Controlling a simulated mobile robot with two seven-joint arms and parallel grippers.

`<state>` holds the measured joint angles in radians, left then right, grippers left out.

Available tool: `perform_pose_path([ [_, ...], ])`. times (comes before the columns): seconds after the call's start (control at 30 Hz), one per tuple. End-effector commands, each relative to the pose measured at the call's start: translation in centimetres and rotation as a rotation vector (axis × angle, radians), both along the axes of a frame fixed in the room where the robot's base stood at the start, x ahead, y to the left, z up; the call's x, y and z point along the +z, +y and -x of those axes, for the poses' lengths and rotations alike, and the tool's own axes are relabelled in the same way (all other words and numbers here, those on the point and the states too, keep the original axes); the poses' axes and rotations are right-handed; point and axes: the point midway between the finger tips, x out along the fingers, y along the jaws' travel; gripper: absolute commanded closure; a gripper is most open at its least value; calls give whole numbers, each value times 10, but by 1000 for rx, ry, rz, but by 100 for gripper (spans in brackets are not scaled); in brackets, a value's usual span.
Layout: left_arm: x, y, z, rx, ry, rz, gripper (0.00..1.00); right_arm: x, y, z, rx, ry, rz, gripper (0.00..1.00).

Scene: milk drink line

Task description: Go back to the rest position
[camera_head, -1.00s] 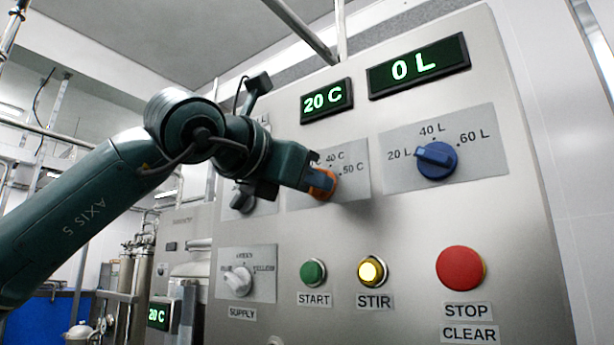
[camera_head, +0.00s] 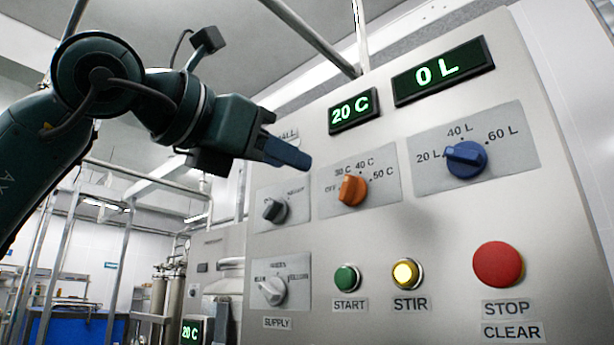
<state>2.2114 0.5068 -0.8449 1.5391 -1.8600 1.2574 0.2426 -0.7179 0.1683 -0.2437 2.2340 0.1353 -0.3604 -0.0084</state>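My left gripper (camera_head: 287,152) is at the upper left, in front of the control panel (camera_head: 440,235). It is apart from the orange temperature knob (camera_head: 352,190), up and to the left of it. Its fingers are seen from the side, so I cannot tell whether they are open or shut; nothing shows in them. The orange knob is in full view on its plate marked OFF, 30 C, 40 C and 50 C. My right gripper is not in view.
The panel also carries a blue volume knob (camera_head: 465,159), a black knob (camera_head: 275,210), a white supply knob (camera_head: 272,290), a green START button (camera_head: 346,278), a lit yellow STIR button (camera_head: 405,273) and a red STOP button (camera_head: 498,264). Displays read 20 C (camera_head: 353,107) and 0 L (camera_head: 443,71).

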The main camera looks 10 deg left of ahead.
Motion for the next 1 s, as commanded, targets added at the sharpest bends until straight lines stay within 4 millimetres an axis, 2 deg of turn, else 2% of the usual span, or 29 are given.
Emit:
perform_pose_path([
  [0.2, 0, 9, 12, 0, 1, -1, 66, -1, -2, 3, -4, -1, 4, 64],
  [0.77, 0, 9, 12, 0, 1, -1, 66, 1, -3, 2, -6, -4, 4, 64],
  [0.87, 10, 9, 12, 0, 1, -1, 66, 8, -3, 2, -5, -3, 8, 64],
  [1.0, 48, 9, 12, 0, 1, -1, 66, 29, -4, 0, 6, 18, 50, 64],
])
